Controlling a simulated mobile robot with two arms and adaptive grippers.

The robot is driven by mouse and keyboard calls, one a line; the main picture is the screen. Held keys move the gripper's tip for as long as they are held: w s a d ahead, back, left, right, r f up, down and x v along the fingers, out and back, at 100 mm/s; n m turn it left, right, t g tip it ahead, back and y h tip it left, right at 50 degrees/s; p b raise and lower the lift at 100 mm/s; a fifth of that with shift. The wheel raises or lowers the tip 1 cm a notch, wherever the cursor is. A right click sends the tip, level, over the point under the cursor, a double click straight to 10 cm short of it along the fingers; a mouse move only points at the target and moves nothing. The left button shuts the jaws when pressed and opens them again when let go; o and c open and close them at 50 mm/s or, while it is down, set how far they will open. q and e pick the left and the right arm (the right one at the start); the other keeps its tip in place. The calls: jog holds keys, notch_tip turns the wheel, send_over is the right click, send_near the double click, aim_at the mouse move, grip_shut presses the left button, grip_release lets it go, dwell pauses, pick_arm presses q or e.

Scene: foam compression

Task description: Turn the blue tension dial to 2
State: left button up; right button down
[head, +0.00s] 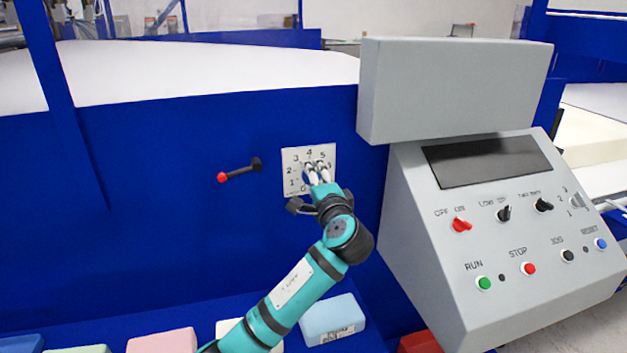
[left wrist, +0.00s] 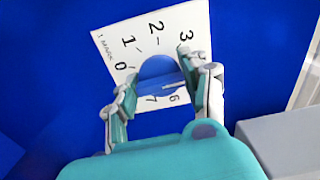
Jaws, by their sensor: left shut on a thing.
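The blue tension dial (left wrist: 158,70) sits on a white number plate (head: 293,160) on the blue machine wall. My left gripper (head: 317,171) is at the plate and mostly covers the dial in the head view. In the left wrist view its two fingers (left wrist: 160,80) are shut on the dial, one on each side of its raised bar. A white mark on the bar points right, towards the finger that hides the numbers between 3 and 6. I cannot tell the exact number it points to. The numbers 0, 1, 2 and 3 show around the dial's upper side.
A red-tipped lever (head: 238,171) sticks out left of the plate. A grey control console (head: 420,215) with switches and buttons stands close on the right. Foam blocks, including pink (head: 163,342) and light blue (head: 332,318), lie below along the bottom.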

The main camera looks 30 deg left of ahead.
pick_arm(q)
jog(key=n+b, duration=0.3)
jog(key=shift+f+n, duration=0.3)
jog(key=shift+f, duration=0.05)
jog(key=n+b, duration=0.7)
jog(key=n, duration=0.1)
jog(key=shift+r+n+b, duration=0.2)
jog(key=shift+n+b, duration=1.05)
jog(key=shift+n, duration=0.55)
jog(key=o, duration=1.2)
jog(key=shift+r, duration=0.1)
